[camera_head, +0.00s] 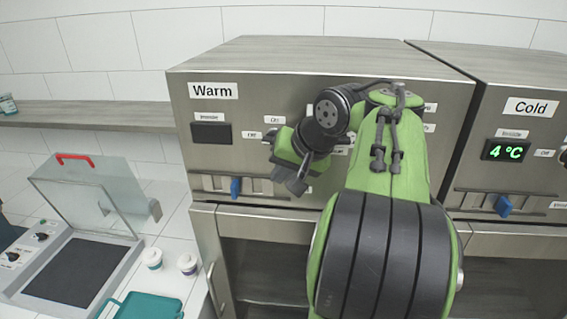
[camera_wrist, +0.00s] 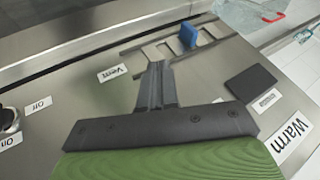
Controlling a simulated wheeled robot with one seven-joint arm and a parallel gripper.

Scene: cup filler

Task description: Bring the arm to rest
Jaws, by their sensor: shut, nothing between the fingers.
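My gripper (camera_head: 296,183) is in front of the panel of the Warm cabinet (camera_head: 320,62), at the end of my green and black arm. In the wrist view my gripper (camera_wrist: 155,68) has its fingers together with nothing between them. Beyond the fingertips is the slider rail with its blue knob (camera_wrist: 188,35). The blue knob also shows in the head view (camera_head: 235,187), to the left of my gripper. The Warm display (camera_head: 211,133) is dark. My forearm hides the right part of the panel.
The Cold cabinet (camera_head: 530,80) stands at the right, its display (camera_head: 506,150) reading 4 °C. At the left are a wall shelf (camera_head: 90,114), a device with a raised clear lid (camera_head: 95,195), two small jars (camera_head: 187,264) and a teal tray (camera_head: 150,308). A cabinet handle (camera_head: 215,290) protrudes below.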

